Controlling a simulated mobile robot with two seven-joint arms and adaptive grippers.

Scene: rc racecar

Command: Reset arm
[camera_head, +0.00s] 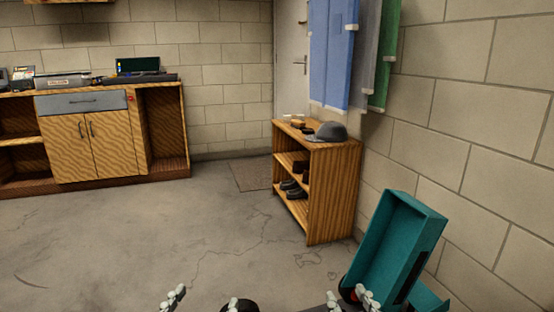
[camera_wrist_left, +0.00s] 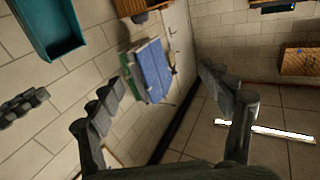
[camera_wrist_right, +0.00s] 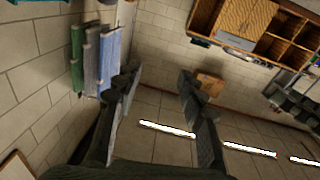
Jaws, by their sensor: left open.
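My left gripper (camera_head: 205,303) shows at the bottom edge of the head view, only its fingertips in frame. In the left wrist view its fingers (camera_wrist_left: 162,95) are spread apart with nothing between them. My right gripper (camera_head: 348,299) is at the bottom edge further right, in front of the lower left end of a teal box (camera_head: 398,245); contact cannot be told. In the right wrist view its fingers (camera_wrist_right: 157,82) are apart and empty. Most of both arms is out of the head view.
A wooden shelf (camera_head: 333,195) with a grey cap (camera_head: 327,131) and shoes stands by the right wall. Blue cloths (camera_head: 331,50) hang above it. A wooden workbench (camera_head: 72,147) stands at the back left. The concrete floor (camera_head: 150,230) between is clear.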

